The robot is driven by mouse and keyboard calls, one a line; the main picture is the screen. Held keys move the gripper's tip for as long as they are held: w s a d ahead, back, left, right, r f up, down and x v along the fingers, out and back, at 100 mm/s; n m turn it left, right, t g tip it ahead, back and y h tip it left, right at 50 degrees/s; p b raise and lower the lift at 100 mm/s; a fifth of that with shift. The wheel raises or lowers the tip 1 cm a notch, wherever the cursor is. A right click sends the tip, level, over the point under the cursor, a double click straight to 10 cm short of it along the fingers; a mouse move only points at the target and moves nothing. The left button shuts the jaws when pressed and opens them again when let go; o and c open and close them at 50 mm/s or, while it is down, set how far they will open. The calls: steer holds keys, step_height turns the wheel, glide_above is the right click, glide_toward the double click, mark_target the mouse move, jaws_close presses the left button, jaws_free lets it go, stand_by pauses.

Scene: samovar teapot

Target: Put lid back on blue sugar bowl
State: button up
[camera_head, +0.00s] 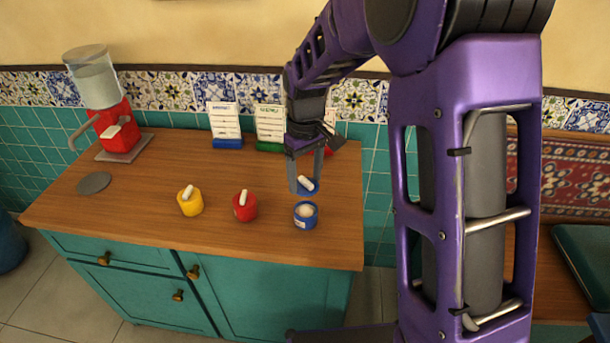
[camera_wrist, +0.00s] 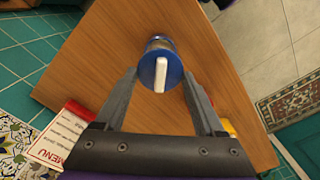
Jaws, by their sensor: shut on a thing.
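The blue lid (camera_head: 313,190) with a white bar handle is held between the fingers of my gripper (camera_head: 304,182), above and behind the bowl in the head view. In the wrist view the lid (camera_wrist: 147,76) sits between the fingertips of my gripper (camera_wrist: 160,77). The blue sugar bowl (camera_head: 305,220) stands upright and open on the counter, with white contents showing. In the wrist view the bowl (camera_wrist: 159,42) is mostly hidden behind the lid.
A red bowl (camera_head: 245,212) and a yellow bowl (camera_head: 190,207), both lidded, stand left on the wooden counter (camera_head: 140,210). Menu cards (camera_head: 225,120) stand at the back. A red dispenser (camera_head: 116,128) and a grey disc (camera_head: 94,183) are far left. The counter's right edge is near the blue bowl.

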steer(key=shift+f+b, duration=1.7)
steer(key=shift+f, duration=0.5)
steer(key=shift+f+b, duration=0.5)
steer(key=shift+f, duration=0.45)
steer(key=shift+r+p, duration=0.15)
steer(key=shift+p, duration=0.2)
steer(key=shift+f, duration=0.2)
steer(key=o, duration=1.3)
steer(key=shift+r, duration=0.1)
steer(key=shift+r+p, duration=2.85)
steer(key=shift+r, duration=0.6)
